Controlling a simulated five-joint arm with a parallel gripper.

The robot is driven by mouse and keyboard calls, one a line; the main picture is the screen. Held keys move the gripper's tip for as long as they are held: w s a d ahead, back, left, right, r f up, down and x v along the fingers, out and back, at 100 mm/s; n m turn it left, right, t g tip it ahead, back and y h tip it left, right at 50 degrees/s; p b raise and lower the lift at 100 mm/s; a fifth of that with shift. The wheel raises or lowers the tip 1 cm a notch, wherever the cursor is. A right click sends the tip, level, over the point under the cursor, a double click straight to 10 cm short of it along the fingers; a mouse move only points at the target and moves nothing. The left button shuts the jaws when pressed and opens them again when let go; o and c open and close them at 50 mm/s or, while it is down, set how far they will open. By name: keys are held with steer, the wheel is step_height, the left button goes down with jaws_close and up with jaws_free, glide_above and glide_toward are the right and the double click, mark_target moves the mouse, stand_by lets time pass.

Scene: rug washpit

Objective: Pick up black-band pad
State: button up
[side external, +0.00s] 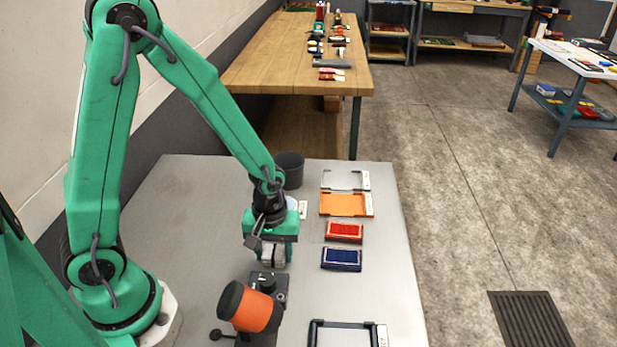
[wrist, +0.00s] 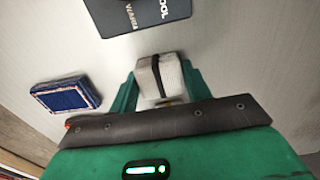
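The black-band pad (wrist: 148,80) is a pale block with a dark band over its middle. In the wrist view it sits between the two green fingers of my gripper (wrist: 160,88), which appear to touch it on both sides. In the side view the pad (side external: 272,256) shows just under my gripper (side external: 272,246), above the grey table. The gripper looks shut on the pad. Whether the pad's underside touches the table cannot be told. Its lower part is hidden by the gripper body in the wrist view.
A blue pad (side external: 342,259) and a red pad (side external: 344,231) lie to the right. An orange frame (side external: 346,204) and a dark cup (side external: 290,168) stand farther back. An orange-and-black cylinder (side external: 250,308) is close in front. A dark lettered plate (wrist: 145,12) lies near the pad.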

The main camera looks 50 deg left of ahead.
mark_target(274, 253)
steer(key=c, duration=0.4)
steer(key=shift+c, duration=0.2)
steer(key=shift+r, duration=0.2)
steer(key=shift+r, duration=1.2)
steer(key=shift+s+d+r, duration=0.1)
steer(key=shift+d+r, duration=0.05)
steer(key=shift+r, duration=0.3)
steer(key=shift+s+d+r, duration=0.1)
steer(key=shift+d+r, duration=0.05)
steer(key=shift+r, duration=0.3)
steer(key=s+d+r, duration=0.6)
steer(key=d, duration=0.2)
steer(key=shift+s+d+r, duration=0.2)
steer(key=shift+s+d, duration=0.15)
